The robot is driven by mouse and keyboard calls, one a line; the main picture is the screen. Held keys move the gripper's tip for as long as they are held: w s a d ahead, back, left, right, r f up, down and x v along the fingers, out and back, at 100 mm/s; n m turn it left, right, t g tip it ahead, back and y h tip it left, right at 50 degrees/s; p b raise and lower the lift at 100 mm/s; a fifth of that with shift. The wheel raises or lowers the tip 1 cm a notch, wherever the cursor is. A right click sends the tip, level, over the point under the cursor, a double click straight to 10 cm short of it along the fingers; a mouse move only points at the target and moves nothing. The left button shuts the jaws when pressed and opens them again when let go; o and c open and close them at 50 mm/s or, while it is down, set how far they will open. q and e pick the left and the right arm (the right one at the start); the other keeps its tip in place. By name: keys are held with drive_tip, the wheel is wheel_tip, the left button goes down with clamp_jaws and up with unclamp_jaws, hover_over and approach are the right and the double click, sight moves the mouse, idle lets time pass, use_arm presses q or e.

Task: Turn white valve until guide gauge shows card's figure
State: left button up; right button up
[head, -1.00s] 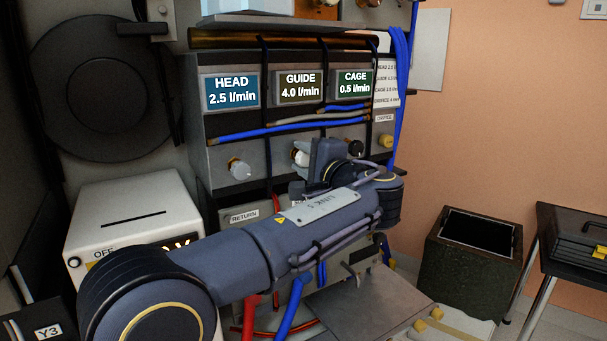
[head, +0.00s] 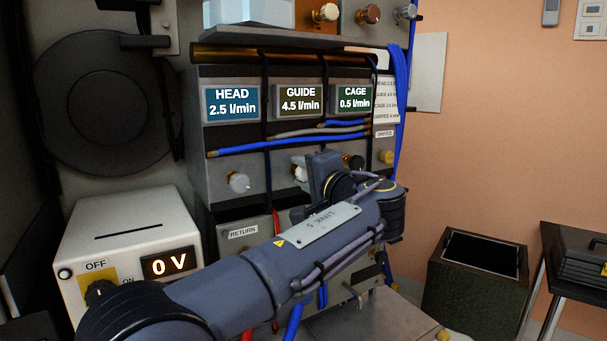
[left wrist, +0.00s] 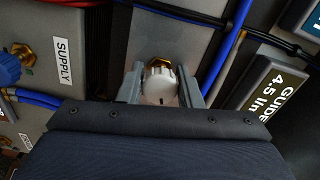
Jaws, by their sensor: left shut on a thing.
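The white valve (left wrist: 160,86) is a white knob on a brass stem, below the guide gauge. In the left wrist view my left gripper (left wrist: 160,96) has a finger on each side of it and is shut on it. In the head view the valve (head: 299,171) is mostly hidden behind my left gripper (head: 307,172). The guide gauge (head: 300,99) reads 4.5 l/min, and part of it shows in the left wrist view (left wrist: 272,90). The card (head: 386,90) hangs right of the gauges; its small figures are hard to read. My right gripper is out of view.
The head gauge (head: 232,104) reads 2.5 l/min and the cage gauge (head: 354,98) 0.5 l/min. A silver knob (head: 238,182) and a black knob (head: 354,161) flank the white valve. Blue hoses (head: 290,138) run above the knobs. A white box (head: 128,232) shows 0 V.

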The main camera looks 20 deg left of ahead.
use_arm(q)
drive_tip(key=o, duration=1)
drive_tip(key=v, duration=0.8)
drive_tip(key=shift+f, duration=0.1)
